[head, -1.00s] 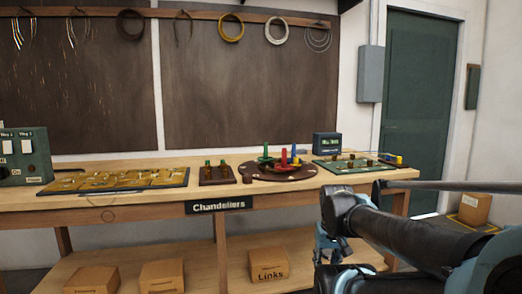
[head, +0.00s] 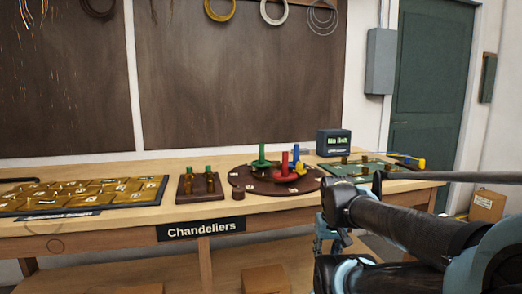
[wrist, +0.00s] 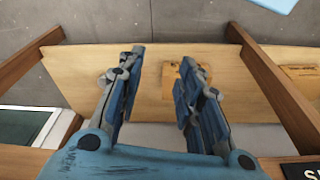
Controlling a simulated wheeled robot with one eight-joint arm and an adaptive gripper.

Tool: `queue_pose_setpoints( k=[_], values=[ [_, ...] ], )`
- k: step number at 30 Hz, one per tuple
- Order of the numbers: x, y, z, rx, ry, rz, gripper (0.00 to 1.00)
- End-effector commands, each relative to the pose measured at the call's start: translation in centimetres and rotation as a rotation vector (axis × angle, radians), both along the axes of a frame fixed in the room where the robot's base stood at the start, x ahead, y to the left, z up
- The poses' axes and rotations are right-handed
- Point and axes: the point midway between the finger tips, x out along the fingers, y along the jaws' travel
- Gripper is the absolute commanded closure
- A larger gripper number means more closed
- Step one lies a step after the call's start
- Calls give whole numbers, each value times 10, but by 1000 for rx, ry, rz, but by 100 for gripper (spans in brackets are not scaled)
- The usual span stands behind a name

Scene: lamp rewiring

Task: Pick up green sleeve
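Two small green-topped sleeves stand in a dark brown block (head: 202,193) on the bench: a left one (head: 187,171) and a right one (head: 209,170). Another green piece, an upright post on a flat base (head: 262,156), stands on the round brown board (head: 243,182) to their right. I cannot tell which is the green sleeve of the task. My gripper (wrist: 160,60) is open and empty in the wrist view, with wooden shelving below it. In the head view my gripper (head: 331,236) hangs in front of the bench, right of and below these pieces; its fingers are small there.
The round board also carries red (head: 285,163), blue (head: 295,153) and yellow (head: 302,170) pieces. A gold-tiled board (head: 75,193) lies at left, a green board (head: 345,169) and display box (head: 333,143) at right. The bench's front edge bears a "Chandeliers" sign (head: 205,227).

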Motion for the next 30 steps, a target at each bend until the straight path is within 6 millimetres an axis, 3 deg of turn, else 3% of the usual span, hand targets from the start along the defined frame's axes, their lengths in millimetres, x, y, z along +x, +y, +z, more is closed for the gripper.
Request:
queue_pose_setpoints(
  k=[10,12,16,20,30],
  values=[
    [0,0,0,0,0,0,67],
    [-2,0,2,0,-3,2,56],
    [-1,2,19,-5,-7,39,56],
    [22,6,56,-18,5,138,56],
    [107,40,184,-65,51,530,56]
  ],
)
